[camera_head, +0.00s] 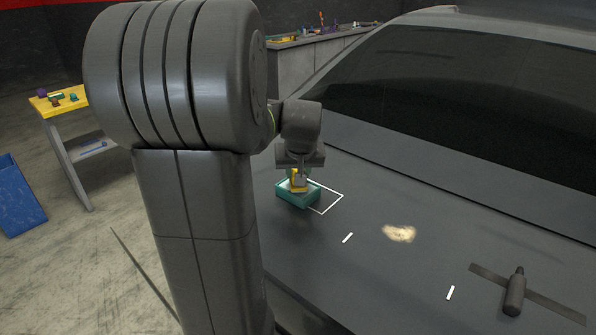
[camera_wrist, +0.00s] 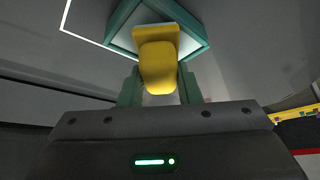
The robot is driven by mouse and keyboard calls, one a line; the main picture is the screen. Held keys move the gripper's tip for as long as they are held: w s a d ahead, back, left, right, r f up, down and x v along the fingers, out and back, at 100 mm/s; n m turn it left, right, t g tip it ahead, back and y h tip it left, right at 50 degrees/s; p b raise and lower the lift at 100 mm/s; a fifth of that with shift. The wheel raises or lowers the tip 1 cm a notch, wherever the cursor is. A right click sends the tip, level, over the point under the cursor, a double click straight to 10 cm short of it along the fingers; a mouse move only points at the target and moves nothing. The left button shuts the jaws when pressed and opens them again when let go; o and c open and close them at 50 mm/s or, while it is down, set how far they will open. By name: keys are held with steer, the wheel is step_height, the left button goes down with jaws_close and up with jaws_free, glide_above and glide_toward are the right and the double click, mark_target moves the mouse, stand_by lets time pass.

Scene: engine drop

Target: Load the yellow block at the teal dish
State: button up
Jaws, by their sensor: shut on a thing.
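The teal dish (camera_head: 297,198) sits on the dark car hood, at the left corner of a white outlined square. The yellow block (camera_head: 299,187) is at the dish, between the fingers of my gripper (camera_head: 299,178). In the wrist view, my gripper (camera_wrist: 158,75) is shut on the yellow block (camera_wrist: 158,62), with a finger on each side. The teal dish (camera_wrist: 123,14) shows beyond the block there, its rim around the block's far end. I cannot tell whether the block touches the dish floor.
A white outline (camera_head: 330,206), white dashes (camera_head: 348,238) and a pale patch (camera_head: 399,233) mark the hood. A dark bottle-like tool (camera_head: 514,293) lies at right. A yellow-topped bench (camera_head: 58,102) with small blocks and a blue bin (camera_head: 20,198) stand at left.

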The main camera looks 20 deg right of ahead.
steer(key=shift+r+p, duration=2.05)
steer(key=shift+r, duration=1.1)
steer(key=shift+f, duration=0.1)
